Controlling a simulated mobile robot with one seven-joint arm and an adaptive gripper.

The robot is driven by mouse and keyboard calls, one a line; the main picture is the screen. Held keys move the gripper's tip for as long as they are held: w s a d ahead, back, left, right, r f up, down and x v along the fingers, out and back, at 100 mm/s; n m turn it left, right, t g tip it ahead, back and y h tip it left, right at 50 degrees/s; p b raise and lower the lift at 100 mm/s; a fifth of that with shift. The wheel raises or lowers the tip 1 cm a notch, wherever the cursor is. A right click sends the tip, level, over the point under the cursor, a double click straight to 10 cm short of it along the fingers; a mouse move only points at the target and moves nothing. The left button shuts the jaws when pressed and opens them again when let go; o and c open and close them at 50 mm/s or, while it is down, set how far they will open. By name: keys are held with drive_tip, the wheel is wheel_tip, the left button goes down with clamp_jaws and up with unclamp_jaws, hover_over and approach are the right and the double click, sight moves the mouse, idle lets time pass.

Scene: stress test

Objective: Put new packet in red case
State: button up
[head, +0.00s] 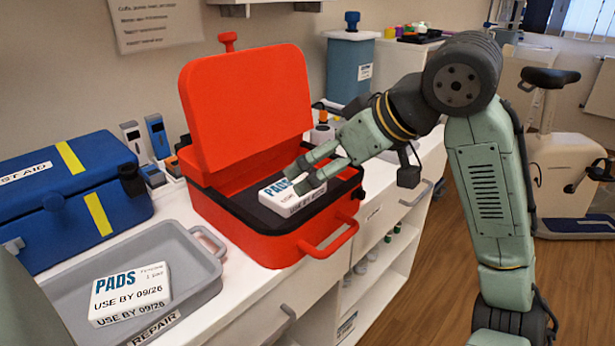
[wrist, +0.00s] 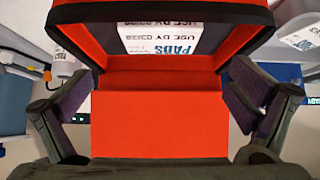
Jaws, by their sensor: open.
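The red case (head: 337,228) stands open on the counter, its lid (head: 245,105) raised at the back. A white PADS packet (head: 292,197) lies in its dark interior; it also shows upside down in the wrist view (wrist: 160,40), with a date that seems to read 03/28. A second white PADS packet (head: 130,291), marked USE BY 09/26, lies in the grey tray marked REPAIR. My gripper (head: 297,179) is open over the case, in front of part of the packet in the head view. In the wrist view its fingers (wrist: 160,98) are spread with no packet between them.
The grey tray (head: 206,290) sits at the front left of the case. A blue first aid box (head: 60,205) stands behind the tray. Small devices (head: 157,135) and a blue-grey bin (head: 348,75) stand near the lid. The counter's front edge lies close to the case.

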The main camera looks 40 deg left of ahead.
drive_tip(key=shift+v, duration=1.55)
